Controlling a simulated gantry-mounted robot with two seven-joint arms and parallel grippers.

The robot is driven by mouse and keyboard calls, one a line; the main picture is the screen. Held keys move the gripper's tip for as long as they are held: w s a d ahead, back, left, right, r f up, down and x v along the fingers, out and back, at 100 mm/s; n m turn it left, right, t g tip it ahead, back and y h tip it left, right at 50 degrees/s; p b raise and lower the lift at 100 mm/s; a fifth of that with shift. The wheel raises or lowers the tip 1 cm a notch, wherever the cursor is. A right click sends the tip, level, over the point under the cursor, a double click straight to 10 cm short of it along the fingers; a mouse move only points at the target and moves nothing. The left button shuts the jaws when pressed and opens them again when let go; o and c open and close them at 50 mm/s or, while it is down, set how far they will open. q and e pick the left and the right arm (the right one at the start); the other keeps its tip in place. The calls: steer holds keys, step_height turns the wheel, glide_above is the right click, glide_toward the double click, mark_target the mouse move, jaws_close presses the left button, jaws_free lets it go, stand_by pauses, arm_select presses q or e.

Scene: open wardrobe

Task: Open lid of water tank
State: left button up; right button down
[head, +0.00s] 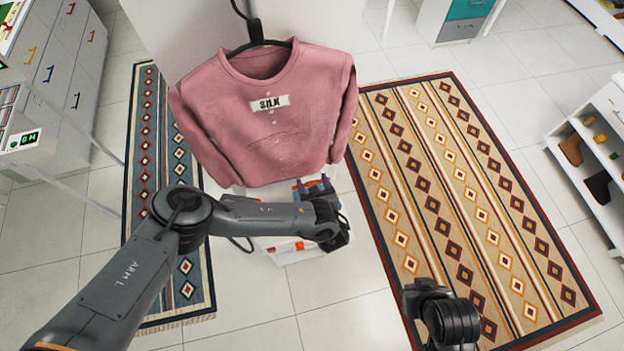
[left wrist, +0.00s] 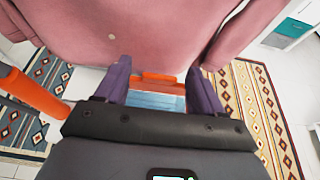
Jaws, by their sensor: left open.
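The water tank (left wrist: 156,101) shows as a translucent blue box in the left wrist view. An orange-red lid or handle part (left wrist: 158,77) is at its far edge. In the head view, blue and orange parts (head: 312,186) of the same unit show just under the pink shirt, partly hidden by my left arm. My left gripper (left wrist: 161,72) is open, its two purple fingers on either side of the tank and apart from each other. I cannot tell whether they touch it. My right arm's dark end (head: 440,312) is at the lower right, with no fingers discernible.
A pink sweatshirt (head: 265,115) hangs on a black hanger directly behind and above the tank. An orange tube (left wrist: 32,92) is at the left in the wrist view. Patterned rugs (head: 455,205) lie on both sides. A drawer cabinet (head: 62,70) stands left, a shoe rack (head: 590,150) right.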

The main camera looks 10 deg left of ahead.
arm_select(q)
steer(key=shift+x, duration=0.85)
